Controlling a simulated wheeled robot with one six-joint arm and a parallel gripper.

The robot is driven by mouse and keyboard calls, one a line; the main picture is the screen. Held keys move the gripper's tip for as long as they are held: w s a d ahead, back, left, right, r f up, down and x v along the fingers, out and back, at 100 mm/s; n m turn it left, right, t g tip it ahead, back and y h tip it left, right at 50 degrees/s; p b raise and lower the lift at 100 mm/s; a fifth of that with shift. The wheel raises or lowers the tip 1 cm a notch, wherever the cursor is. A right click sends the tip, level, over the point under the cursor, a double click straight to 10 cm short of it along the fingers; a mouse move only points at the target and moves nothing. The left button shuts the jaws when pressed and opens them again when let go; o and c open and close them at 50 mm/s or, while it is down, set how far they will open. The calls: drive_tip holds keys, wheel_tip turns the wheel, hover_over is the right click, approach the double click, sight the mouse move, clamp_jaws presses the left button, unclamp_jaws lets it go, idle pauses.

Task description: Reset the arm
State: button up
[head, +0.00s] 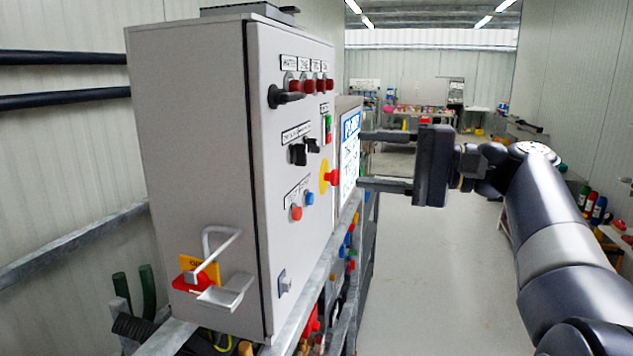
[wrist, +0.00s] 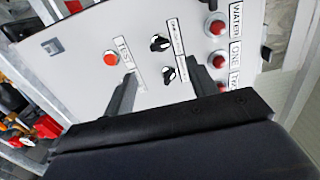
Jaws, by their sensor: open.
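My gripper (head: 364,160) is at the end of my dark arm, right of centre in the head view. Its two fingers point left toward the control cabinet (head: 190,150) and are spread apart with nothing between them. In the wrist view my gripper (wrist: 158,72) has both fingers in front of a light panel (wrist: 85,55). A red button (wrist: 110,59) and two black knobs (wrist: 160,43) show on that panel beyond the fingers. I cannot tell from the pictures whether a fingertip touches the panel.
The cabinet front carries red lamps (head: 308,86), a black handle (head: 284,97), black switches (head: 299,153) and a red-and-yellow emergency stop (head: 329,177). A metal rail (head: 75,240) runs along the left. The floor (head: 430,270) right of the cabinet is clear. Bottles (head: 599,208) stand at the right.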

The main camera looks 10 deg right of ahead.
sight(306, 152)
drive_tip(key=p+x, duration=0.1)
drive_tip(key=x, duration=0.8)
drive_tip(key=shift+a, duration=0.1)
drive_tip(key=b+v, duration=0.1)
drive_tip(key=v, duration=1)
drive_tip(key=p+x, duration=0.1)
drive_tip(key=x, duration=1)
drive_tip(key=shift+a+r+p, duration=0.1)
drive_tip(key=shift+r+p, duration=0.1)
drive_tip(key=shift+p, duration=0.15)
drive_tip(key=shift+r+m+p, duration=0.1)
drive_tip(key=shift+m+p, duration=0.85)
drive_tip(key=shift+m, duration=0.15)
drive_tip(key=m+p, duration=0.6)
drive_tip(key=shift+p, duration=0.4)
drive_tip(key=b+v, duration=0.2)
drive_tip(key=v, duration=0.9)
drive_tip(key=shift+f+m, duration=0.3)
